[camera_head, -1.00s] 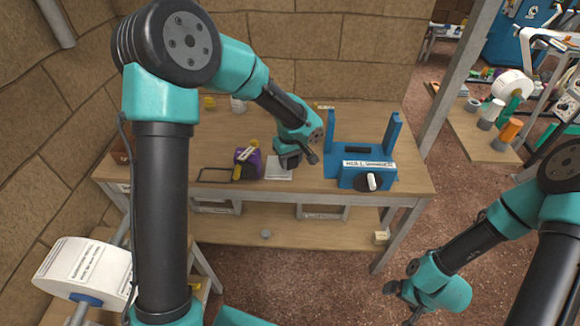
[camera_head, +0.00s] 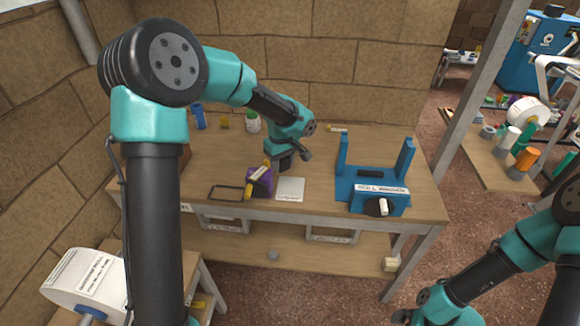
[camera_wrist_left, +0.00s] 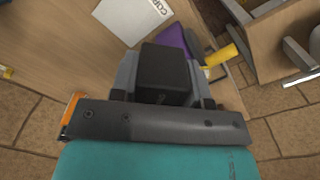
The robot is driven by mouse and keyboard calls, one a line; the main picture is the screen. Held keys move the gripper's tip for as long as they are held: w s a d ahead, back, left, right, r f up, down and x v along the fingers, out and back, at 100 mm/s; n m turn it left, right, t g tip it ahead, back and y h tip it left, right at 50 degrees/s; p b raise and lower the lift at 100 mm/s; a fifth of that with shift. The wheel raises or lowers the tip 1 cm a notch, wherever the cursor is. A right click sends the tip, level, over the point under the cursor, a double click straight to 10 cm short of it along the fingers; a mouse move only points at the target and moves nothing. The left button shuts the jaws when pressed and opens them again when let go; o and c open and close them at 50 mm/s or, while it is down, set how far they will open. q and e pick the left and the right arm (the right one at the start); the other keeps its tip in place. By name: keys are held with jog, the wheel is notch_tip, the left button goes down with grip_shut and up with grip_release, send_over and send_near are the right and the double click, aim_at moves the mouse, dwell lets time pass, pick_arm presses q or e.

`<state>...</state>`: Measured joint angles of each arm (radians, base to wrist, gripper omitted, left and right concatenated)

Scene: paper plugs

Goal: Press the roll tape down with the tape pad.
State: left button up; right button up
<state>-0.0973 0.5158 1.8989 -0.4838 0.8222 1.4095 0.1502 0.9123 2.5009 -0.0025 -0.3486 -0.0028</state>
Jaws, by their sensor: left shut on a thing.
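My left gripper (camera_head: 285,164) is over the bench, just behind a white card (camera_head: 290,189) and beside a purple dispenser with yellow parts (camera_head: 260,181). In the left wrist view its jaws are shut on a dark block (camera_wrist_left: 166,72), which looks like the tape pad. The purple dispenser (camera_wrist_left: 172,38) and the card with print (camera_wrist_left: 132,17) lie beyond the block there. I cannot make out the roll tape. A blue roll winder (camera_head: 378,193) with a dark piece in its cradle stands to the right. My right gripper (camera_head: 402,317) is partly cut off at the bottom edge.
The wooden bench (camera_head: 220,165) backs onto a brick wall. A black wire frame (camera_head: 226,192) lies left of the dispenser. Bottles (camera_head: 253,123) stand at the back left. A large white labelled roll (camera_head: 85,280) is at the lower left. The bench is clear between card and winder.

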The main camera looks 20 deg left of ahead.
aim_at(259, 175)
pick_arm(q)
jog(key=a+r+n, duration=0.1)
jog(key=a+n, duration=0.1)
jog(key=n, duration=0.1)
jog(key=s+a+r+n, duration=0.1)
jog(key=a+n, duration=0.4)
jog(key=n, duration=0.1)
jog(key=shift+s+a+r+n, duration=0.3)
jog(key=shift+s+a+r, duration=0.05)
jog(key=shift+r, duration=0.05)
jog(key=shift+f, duration=0.15)
jog(key=shift+f, duration=2.85)
jog(key=shift+f, duration=0.5)
jog(key=shift+r, duration=0.15)
jog(key=shift+r, duration=3.4)
